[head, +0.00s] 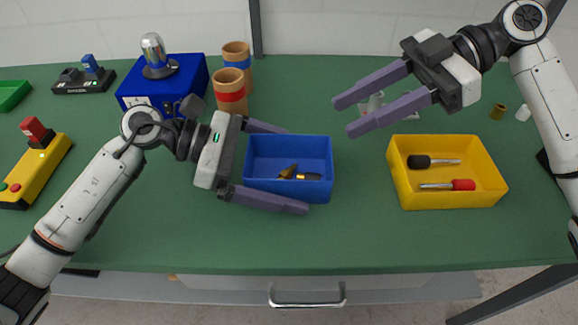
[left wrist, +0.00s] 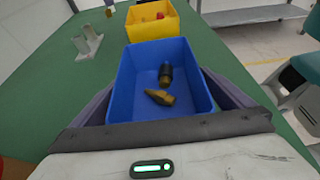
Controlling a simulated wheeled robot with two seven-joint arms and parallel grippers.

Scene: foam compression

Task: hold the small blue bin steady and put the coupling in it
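The small blue bin (head: 322,160) stands on the green table in the head view and fills the middle of the left wrist view (left wrist: 125,85). My left gripper (head: 297,169) has one finger along each of two opposite bin walls, close against them. A pointed brass piece (head: 289,171) and a dark-and-brass cylinder (head: 308,176) lie inside the bin. My right gripper (head: 345,117) is open, above a pale grey metal piece (head: 377,104) partly hidden by its fingers. I cannot tell for sure which piece is the coupling; a small brass cylinder (head: 498,111) also stands at the right.
A yellow bin (head: 447,202) with two screwdriver-like tools stands right of the blue bin. Cardboard tubes (head: 230,95) and a blue box with a lamp (head: 175,85) stand behind my left arm. A small white piece (head: 523,113) lies at the far right. The table front is clear.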

